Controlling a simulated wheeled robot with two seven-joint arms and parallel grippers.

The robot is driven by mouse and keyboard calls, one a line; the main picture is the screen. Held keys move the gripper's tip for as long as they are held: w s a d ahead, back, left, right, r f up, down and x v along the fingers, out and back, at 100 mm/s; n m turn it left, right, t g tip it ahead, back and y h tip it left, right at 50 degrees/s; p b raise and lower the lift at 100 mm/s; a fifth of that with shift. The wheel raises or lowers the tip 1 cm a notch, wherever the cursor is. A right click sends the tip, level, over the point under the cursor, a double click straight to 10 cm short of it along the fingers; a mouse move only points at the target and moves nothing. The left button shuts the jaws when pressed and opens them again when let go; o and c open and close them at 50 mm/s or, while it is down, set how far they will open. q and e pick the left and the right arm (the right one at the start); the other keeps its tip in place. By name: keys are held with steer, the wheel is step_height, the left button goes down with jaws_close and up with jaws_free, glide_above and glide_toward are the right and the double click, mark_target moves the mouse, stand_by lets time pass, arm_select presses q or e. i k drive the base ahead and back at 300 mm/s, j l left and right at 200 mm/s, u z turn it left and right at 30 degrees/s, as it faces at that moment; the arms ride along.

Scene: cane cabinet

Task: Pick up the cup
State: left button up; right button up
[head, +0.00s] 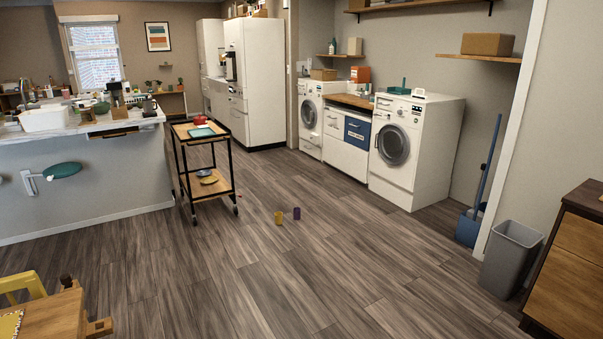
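Two small cups stand on the wood floor in the middle of the head view. One is a yellow cup (279,217). The other is a purple cup (296,213), just to its right and slightly farther off. They look upright and a little apart. I cannot tell which of them is the task's cup. Neither of my grippers shows in the head view.
A black-framed wooden cart (206,140) stands behind and left of the cups. A washing machine (415,147) is behind right. A grey bin (511,258) and wooden cabinet (568,270) are at right, a wooden table (45,316) at lower left. The floor around the cups is clear.

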mark_target(297, 214)
steer(key=i+z, duration=0.25)
steer(key=i, duration=2.75)
